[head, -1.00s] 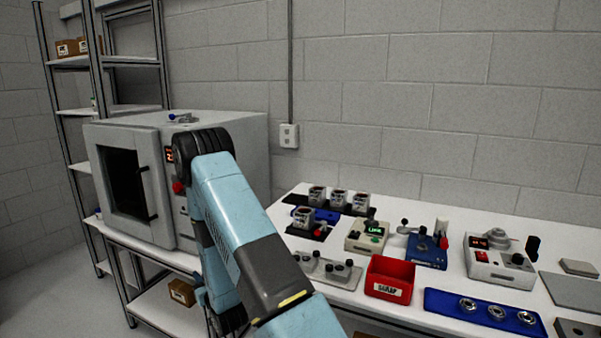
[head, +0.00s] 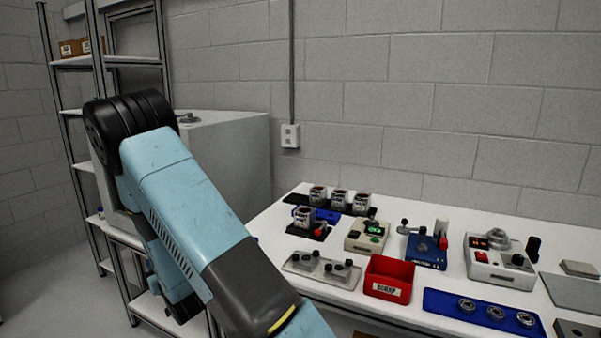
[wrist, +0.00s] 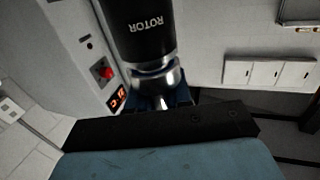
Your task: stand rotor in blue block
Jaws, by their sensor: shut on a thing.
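The rotor (wrist: 146,32) is a black cylinder marked ROTOR with a silver end (wrist: 158,80), seen at the top of the wrist view. My gripper (wrist: 165,103) is shut on the rotor at its silver end; dark blue parts show there and the fingertips are partly hidden. In the head view my gripper and the rotor are out of sight. On the bench, a small blue piece (head: 326,215) sits among the black holders, and a blue fixture (head: 425,251) carries a lever and a white post. I cannot tell which one is the blue block.
The white bench (head: 275,228) also holds a red scrap bin (head: 389,279), a blue tray (head: 447,299) with silver rings and a grey-white device (head: 500,263). A big grey oven (head: 235,150) stands left, partly behind my arm. A shelf rack (head: 105,35) is beyond it.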

